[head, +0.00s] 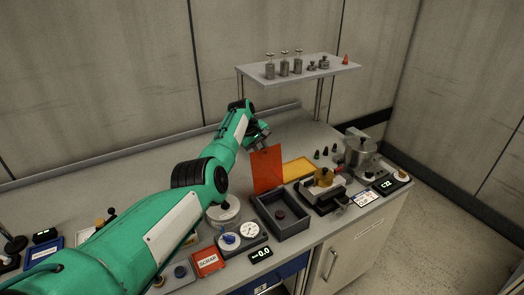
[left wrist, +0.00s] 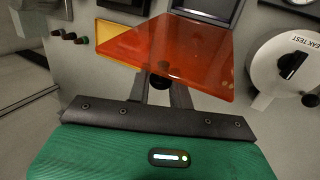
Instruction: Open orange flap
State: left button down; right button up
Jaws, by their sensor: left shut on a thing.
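The orange flap (head: 266,169) stands raised, near upright, at the back edge of a dark grey open box (head: 290,232) on the bench. A dark red round knob (head: 281,215) shows inside the box. My left gripper (head: 262,144) is at the flap's top edge. In the left wrist view the flap (left wrist: 185,52) spreads out ahead of my left gripper (left wrist: 162,92), whose fingers are shut at its near edge. A dark round piece (left wrist: 160,81) shows between the fingers, partly behind the flap. My right gripper is not in view.
A yellow tray (head: 299,169) lies behind the box. A device with a brass-coloured part (head: 324,177) and a metal pot (head: 362,155) stand to the right. A dial unit (head: 240,236) and a red SCRAP bin (head: 207,262) are to the left. A raised shelf (head: 300,71) holds weights.

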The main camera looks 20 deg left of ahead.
pick_arm(q)
jog(key=shift+f, duration=0.2)
jog(key=c, duration=1.3)
grip_release()
jog(key=shift+w+a, duration=0.1)
jog(key=b+v, duration=0.3)
jog(key=v, duration=1)
jog(key=shift+r, duration=0.35)
jog(key=shift+a+f, duration=0.1)
